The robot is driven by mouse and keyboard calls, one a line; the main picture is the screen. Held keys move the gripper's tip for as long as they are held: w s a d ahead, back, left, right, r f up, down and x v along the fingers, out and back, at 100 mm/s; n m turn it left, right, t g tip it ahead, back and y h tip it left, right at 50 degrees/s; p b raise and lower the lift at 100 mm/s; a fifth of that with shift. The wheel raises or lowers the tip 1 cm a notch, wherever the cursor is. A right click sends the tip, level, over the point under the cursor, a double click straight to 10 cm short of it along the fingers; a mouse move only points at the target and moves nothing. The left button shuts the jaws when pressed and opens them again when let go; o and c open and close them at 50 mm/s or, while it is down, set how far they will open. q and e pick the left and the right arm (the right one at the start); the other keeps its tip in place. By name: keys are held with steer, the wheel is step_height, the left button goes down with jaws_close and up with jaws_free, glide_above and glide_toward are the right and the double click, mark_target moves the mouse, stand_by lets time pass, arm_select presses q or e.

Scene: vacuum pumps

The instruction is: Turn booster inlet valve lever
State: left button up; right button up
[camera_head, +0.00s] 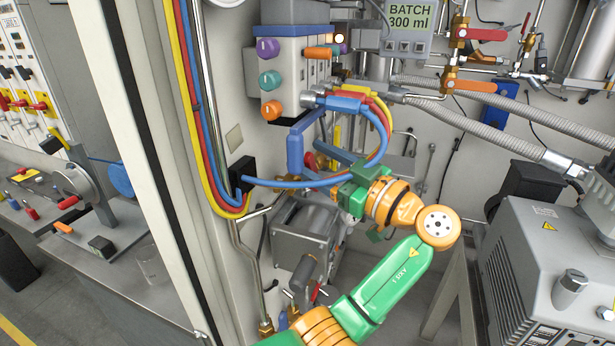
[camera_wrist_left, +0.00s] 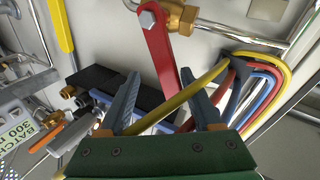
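My left gripper (camera_head: 308,146) is in front of the cabinet's back wall, below the block with coloured knobs. In the left wrist view its two blue-grey fingers (camera_wrist_left: 160,76) are apart. A red valve lever (camera_wrist_left: 160,50) hangs from a brass valve body (camera_wrist_left: 180,16) and runs down into the space between the fingers. I cannot tell whether either finger touches it. In the head view the gripper and hoses hide most of this lever. The pictures carry no label showing which valve is the booster inlet. My right gripper is not in view.
Blue, red and yellow hoses (camera_head: 383,125) loop close around the gripper and also pass by the right finger (camera_wrist_left: 270,75). A yellow handle (camera_wrist_left: 61,27) is at upper left in the wrist view. Other handles, red (camera_head: 482,34) and orange (camera_head: 470,86), are on the right. A grey pump (camera_head: 545,250) stands lower right.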

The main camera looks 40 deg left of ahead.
arm_select(q)
steer(key=shift+s+d+b, duration=0.1)
steer(key=shift+d+b, duration=0.2)
steer(key=shift+d, duration=0.45)
steer(key=shift+d+f, duration=0.1)
steer(key=d, duration=0.4)
steer(key=d+b, duration=0.1)
steer(key=shift+s+d+f, duration=0.3)
steer(key=shift+s+d, duration=0.1)
